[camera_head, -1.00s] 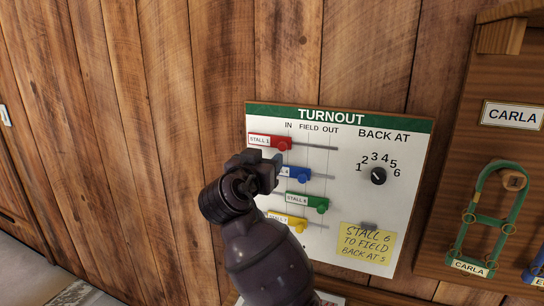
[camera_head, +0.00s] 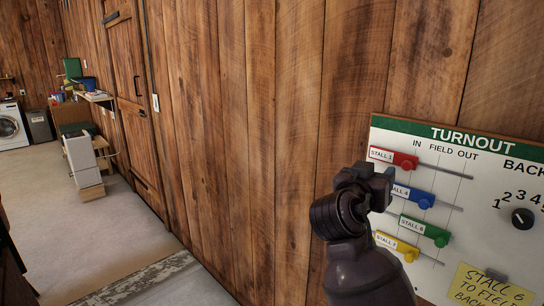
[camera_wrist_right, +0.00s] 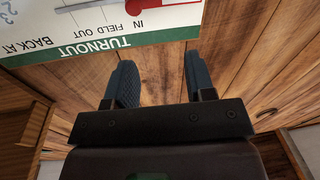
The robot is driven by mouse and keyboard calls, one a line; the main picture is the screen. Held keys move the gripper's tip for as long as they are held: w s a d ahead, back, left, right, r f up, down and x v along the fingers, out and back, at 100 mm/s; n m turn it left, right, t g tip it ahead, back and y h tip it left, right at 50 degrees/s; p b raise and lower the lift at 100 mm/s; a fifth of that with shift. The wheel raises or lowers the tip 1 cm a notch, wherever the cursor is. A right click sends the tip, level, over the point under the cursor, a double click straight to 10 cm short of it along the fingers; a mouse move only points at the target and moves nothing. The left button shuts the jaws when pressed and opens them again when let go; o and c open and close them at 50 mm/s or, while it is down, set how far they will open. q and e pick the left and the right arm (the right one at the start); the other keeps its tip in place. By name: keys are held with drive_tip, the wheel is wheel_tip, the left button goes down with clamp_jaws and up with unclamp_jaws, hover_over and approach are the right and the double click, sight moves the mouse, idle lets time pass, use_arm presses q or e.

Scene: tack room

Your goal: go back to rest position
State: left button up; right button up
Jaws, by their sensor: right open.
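My right gripper (camera_head: 378,186) is in front of the left edge of the white TURNOUT board (camera_head: 490,195), overlapping the left part of its slider rows in the head view. In the right wrist view my right gripper (camera_wrist_right: 160,80) has its two dark fingers spread apart with nothing between them. Planks show between the fingers, and the board (camera_wrist_right: 160,30) shows upside down beyond them. My left gripper is not in view.
The board carries red (camera_head: 405,160), blue (camera_head: 426,201), green (camera_head: 441,238) and yellow (camera_head: 410,254) slider knobs, a black dial (camera_head: 522,218) and a yellow note (camera_head: 488,288). A plank wall (camera_head: 260,120) runs alongside. Open floor (camera_head: 110,230) lies left, with a white cabinet (camera_head: 82,160) and washer (camera_head: 12,125) further back.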

drive_tip(key=w+a+f+n+t+y, duration=0.2)
drive_tip(key=w+a+n+t+y, duration=0.25)
drive_tip(key=n+y, duration=0.3)
drive_tip(key=s+f+n+y, duration=0.2)
drive_tip(key=s+f+y, duration=0.1)
drive_tip(key=f, duration=0.5)
drive_tip(key=s+f+n+y, duration=0.2)
drive_tip(key=f+y, duration=0.1)
drive_tip(key=f, duration=0.6)
drive_tip(key=s+d+f+m+g, duration=0.1)
drive_tip(key=s+d+f+g, duration=0.2)
drive_tip(key=s+f, duration=1)
drive_tip(key=s+d+f+m+g+h, duration=0.1)
drive_tip(key=s+d+f, duration=0.4)
drive_tip(key=s+f, duration=0.8)
drive_tip(key=shift+s+d+f+m+g, duration=0.2)
drive_tip(key=shift+s+m+g, duration=0.35)
drive_tip(key=shift+g, duration=0.7)
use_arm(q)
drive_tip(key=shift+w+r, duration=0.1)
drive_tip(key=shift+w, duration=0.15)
